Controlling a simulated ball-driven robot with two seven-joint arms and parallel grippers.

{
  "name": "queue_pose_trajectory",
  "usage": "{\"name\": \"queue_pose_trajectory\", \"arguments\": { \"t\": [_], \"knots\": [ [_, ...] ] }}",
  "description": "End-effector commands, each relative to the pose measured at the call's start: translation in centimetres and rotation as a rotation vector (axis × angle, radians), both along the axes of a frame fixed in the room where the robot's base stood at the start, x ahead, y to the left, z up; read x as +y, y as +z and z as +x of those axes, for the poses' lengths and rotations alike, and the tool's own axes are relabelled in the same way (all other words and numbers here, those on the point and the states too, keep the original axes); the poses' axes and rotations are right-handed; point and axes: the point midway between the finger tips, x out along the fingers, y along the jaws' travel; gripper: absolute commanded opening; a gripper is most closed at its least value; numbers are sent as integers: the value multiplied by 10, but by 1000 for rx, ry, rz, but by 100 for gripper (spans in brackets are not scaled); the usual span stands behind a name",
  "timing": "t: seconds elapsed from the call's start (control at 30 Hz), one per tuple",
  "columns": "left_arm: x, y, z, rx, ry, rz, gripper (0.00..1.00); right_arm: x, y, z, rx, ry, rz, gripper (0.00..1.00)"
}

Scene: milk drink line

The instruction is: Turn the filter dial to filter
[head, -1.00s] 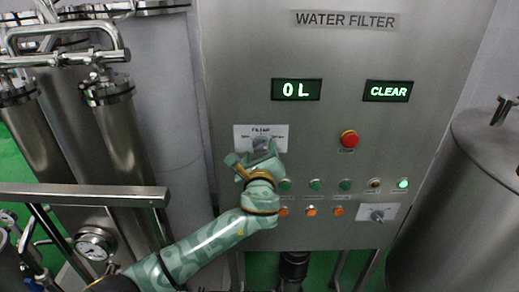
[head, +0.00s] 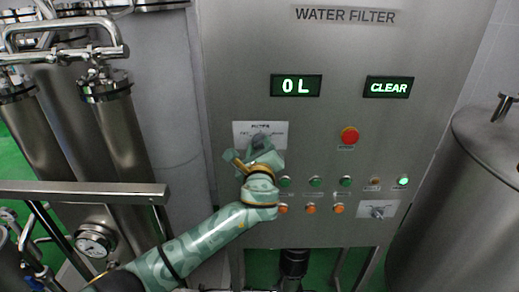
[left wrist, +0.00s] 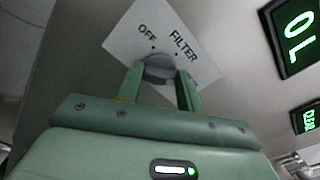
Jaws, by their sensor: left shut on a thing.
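The filter dial is a round grey knob on a white label plate (head: 244,131) at the left of the water filter panel. In the left wrist view the dial (left wrist: 158,67) sits between the green fingers of my left gripper (left wrist: 157,80), which is shut on it. The plate's words OFF and FILTER show above the dial there, tilted in the picture. The fingers hide part of the knob, and I cannot tell which word it points to. In the head view my left gripper (head: 262,150) covers the dial. My right gripper is not in view.
Two green displays (head: 296,86) read "0 L" and "CLEAR". A red button (head: 349,135) is right of the plate. Rows of green and orange buttons (head: 311,208) and another dial (head: 378,210) lie below. Steel tanks and pipes stand on both sides.

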Motion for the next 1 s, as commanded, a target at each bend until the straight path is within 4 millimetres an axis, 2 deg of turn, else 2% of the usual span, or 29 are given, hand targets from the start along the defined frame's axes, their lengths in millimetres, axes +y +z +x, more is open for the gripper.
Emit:
{"name": "queue_pose_trajectory", "arguments": {
  "t": [0.6,1.0],
  "knots": [
    [2,-6,0,1,1,-516,14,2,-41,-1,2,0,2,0],
    [2,-7,0,2,1,-833,14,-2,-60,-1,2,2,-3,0]
  ]
}}
